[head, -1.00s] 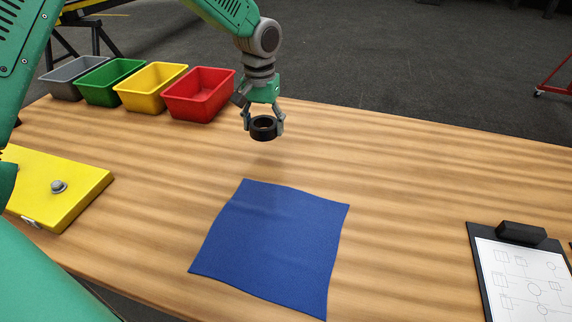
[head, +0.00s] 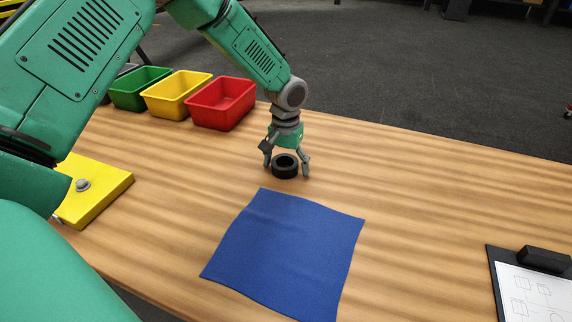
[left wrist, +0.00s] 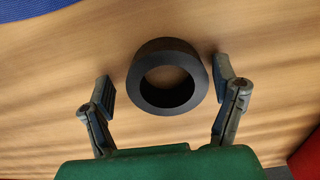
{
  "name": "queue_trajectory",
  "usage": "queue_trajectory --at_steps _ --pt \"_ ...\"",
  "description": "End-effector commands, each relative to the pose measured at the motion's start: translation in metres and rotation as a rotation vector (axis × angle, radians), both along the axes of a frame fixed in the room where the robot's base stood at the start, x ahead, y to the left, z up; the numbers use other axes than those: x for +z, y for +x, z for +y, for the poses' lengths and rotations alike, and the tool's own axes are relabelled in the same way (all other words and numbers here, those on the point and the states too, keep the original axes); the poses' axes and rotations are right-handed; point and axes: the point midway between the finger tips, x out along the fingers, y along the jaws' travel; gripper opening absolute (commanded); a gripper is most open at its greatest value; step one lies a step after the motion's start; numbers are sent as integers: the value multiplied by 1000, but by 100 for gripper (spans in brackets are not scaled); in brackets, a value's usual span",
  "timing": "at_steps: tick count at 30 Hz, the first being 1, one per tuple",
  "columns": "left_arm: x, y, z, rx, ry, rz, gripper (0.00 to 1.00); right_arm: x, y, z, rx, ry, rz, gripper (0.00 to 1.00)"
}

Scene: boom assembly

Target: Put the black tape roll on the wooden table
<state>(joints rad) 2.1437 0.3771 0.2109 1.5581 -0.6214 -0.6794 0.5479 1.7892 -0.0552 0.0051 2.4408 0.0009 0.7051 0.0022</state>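The black tape roll (head: 285,166) lies flat on the wooden table (head: 420,190), just beyond the blue cloth. My left gripper (head: 287,172) is around it from above. In the left wrist view the fingers (left wrist: 165,85) stand apart on both sides of the tape roll (left wrist: 136,75), with a gap on each side, so the gripper is open. My right gripper is not in view.
A blue cloth (head: 285,255) lies on the table in front of the roll. Red (head: 222,105), yellow (head: 176,97) and green (head: 140,90) bins stand at the back left. A yellow box (head: 98,195) is at left, a clipboard (head: 530,290) at right. The table's middle right is clear.

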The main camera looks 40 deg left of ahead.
Motion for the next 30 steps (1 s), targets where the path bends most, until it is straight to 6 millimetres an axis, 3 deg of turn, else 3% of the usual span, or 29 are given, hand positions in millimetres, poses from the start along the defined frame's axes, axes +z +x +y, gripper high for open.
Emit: queue_trajectory --at_steps 8,11,22,30 --pt "5 0 3 0 -4 -2 81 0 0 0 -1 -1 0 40" --pt "18 1 4 -1 -3 -4 81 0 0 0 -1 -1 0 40" --pt "95 1 3 -1 -2 -6 81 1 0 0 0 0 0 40" --pt "120 1 3 -1 -2 -1 81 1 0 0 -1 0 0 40"
